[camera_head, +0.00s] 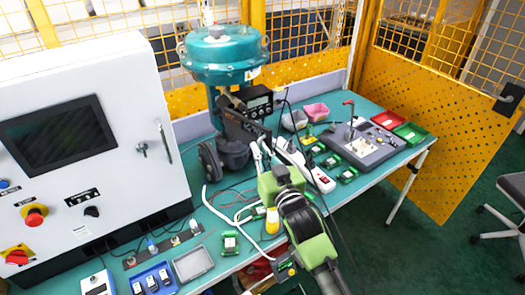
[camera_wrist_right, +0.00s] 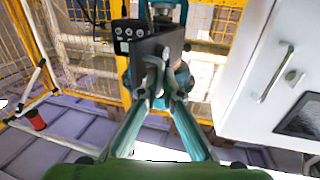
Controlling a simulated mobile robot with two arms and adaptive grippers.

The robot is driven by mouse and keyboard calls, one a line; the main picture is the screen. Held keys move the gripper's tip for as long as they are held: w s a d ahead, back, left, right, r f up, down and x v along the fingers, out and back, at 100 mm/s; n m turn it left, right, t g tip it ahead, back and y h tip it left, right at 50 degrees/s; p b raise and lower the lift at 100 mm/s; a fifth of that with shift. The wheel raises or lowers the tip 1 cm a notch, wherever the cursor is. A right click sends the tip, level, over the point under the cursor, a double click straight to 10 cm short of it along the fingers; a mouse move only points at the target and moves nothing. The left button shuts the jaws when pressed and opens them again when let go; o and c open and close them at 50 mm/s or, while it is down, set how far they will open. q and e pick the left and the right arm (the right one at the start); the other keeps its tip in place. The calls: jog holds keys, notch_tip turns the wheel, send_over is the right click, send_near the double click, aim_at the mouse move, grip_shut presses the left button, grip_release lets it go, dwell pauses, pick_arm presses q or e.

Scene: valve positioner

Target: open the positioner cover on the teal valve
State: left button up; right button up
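The teal valve (camera_head: 223,55) stands upright on the bench, and part of it shows at the top of the right wrist view (camera_wrist_right: 165,12). Its black positioner (camera_head: 257,102) has a small display and round buttons uncovered, also seen in the right wrist view (camera_wrist_right: 125,36). The dark cover (camera_head: 238,127) stands out from the positioner, swung away from its front; it also shows in the right wrist view (camera_wrist_right: 168,45). My right gripper (camera_wrist_right: 158,78) has its fingertips close together at the cover's lower edge and appears shut on it. My left gripper is not in view.
A white control cabinet (camera_head: 85,150) stands close on the left. A white power strip (camera_head: 305,165), cables and small green modules lie on the bench. A grey fixture (camera_head: 375,148) and red and green bins (camera_head: 410,131) are at right. Yellow mesh fencing (camera_head: 420,130) closes the back.

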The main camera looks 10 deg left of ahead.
jog(key=o, duration=0.3)
jog(key=shift+a+r, duration=0.35)
jog(key=shift+r, duration=0.05)
jog(key=shift+o, duration=0.2)
jog(key=v, duration=1.1)
jog(key=shift+s+f, duration=0.3)
jog(key=shift+f, duration=0.1)
